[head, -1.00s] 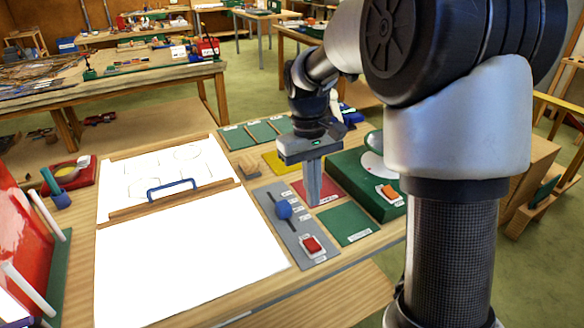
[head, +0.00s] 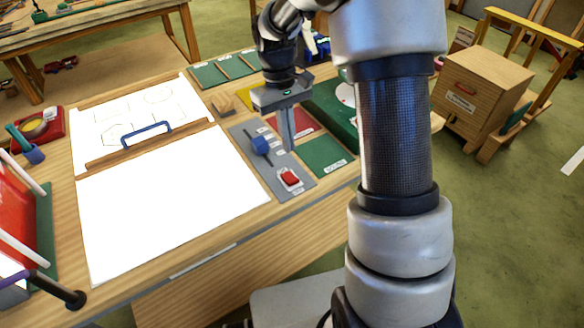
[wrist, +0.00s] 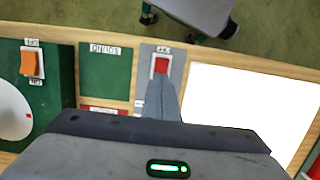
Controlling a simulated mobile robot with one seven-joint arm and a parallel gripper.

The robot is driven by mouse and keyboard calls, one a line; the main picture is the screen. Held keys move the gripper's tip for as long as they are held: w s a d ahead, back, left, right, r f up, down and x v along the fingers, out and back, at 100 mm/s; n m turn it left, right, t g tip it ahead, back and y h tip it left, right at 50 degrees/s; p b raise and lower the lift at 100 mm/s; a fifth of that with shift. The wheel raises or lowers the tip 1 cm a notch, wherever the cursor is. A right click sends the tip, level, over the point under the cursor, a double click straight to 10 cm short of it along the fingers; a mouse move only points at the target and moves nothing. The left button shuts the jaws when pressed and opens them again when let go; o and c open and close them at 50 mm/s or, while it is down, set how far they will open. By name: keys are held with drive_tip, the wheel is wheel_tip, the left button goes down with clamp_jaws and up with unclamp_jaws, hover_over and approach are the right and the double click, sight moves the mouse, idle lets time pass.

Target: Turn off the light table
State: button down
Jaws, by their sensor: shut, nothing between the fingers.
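The light table (head: 165,210) shows a bright white lit surface in the head view; its glowing panel also fills the right of the wrist view (wrist: 245,105). Beside it, a grey control strip (head: 246,138) carries a blue slider knob (head: 261,145) and a red rocker switch (head: 290,178) in a white frame. The red switch also shows in the wrist view (wrist: 161,65), just beyond the fingertips. My gripper (head: 291,148) is shut and empty, pointing down over the strip, behind the switch and right of the blue knob. Whether the fingertips touch anything is unclear.
A green box (head: 332,108) with an orange switch (wrist: 30,65) stands right of the strip. Green (head: 325,157) and red mats lie between. A red panel with white rods stands at the left.

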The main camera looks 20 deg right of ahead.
sight(294, 179)
drive_tip(key=f, duration=0.3)
drive_tip(key=s+f, duration=0.1)
drive_tip(key=f, duration=0.5)
drive_tip(key=shift+s+d, duration=0.3)
drive_tip(key=shift+s, duration=0.05)
